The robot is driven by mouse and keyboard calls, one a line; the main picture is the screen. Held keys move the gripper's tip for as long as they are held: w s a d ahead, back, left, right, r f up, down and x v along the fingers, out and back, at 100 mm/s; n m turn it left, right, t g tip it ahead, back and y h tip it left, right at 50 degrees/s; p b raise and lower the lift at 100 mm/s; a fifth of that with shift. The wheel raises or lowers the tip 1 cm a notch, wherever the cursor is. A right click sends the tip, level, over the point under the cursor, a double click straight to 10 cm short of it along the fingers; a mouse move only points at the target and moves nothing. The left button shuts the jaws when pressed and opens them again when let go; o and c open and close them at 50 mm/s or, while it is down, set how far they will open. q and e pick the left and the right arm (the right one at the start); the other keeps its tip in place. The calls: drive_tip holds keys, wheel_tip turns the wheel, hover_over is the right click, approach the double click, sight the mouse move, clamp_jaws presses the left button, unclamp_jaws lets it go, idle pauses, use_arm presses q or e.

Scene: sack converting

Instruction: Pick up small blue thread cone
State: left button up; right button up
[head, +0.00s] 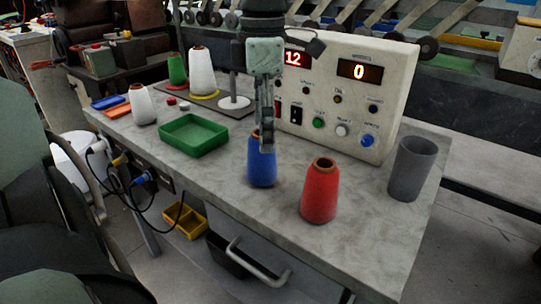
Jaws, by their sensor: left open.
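The small blue thread cone (261,172) stands upright on the grey table, left of a red thread cone (320,196). My left gripper (266,146) points down at the blue cone and is open. Its finger overlaps the upper part of the cone in the picture and hides part of its top. The jaws show nearly edge-on, so I cannot tell whether they touch the cone or straddle it. My right gripper is not in view.
A control box (349,95) with red displays stands close behind the blue cone. A green tray (194,135) lies to the left, a grey cup (412,168) to the right. White cones (142,104) stand farther left. The front table surface (375,235) is clear.

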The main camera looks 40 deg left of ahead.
sight(262, 158)
use_arm(q)
drive_tip(key=f, duration=0.5)
drive_tip(key=shift+s+a+f+p, duration=0.1)
drive_tip(key=shift+a+f+p, duration=0.15)
drive_tip(key=shift+f+p, duration=0.05)
drive_tip(key=shift+f, duration=0.25)
drive_tip(key=shift+c, duration=0.6)
drive_tip(key=c, duration=1.2)
drive_tip(key=shift+c, duration=0.5)
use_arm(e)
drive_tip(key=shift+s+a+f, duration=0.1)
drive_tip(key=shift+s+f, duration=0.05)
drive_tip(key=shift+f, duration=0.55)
use_arm(q)
drive_tip(key=shift+r, duration=0.15)
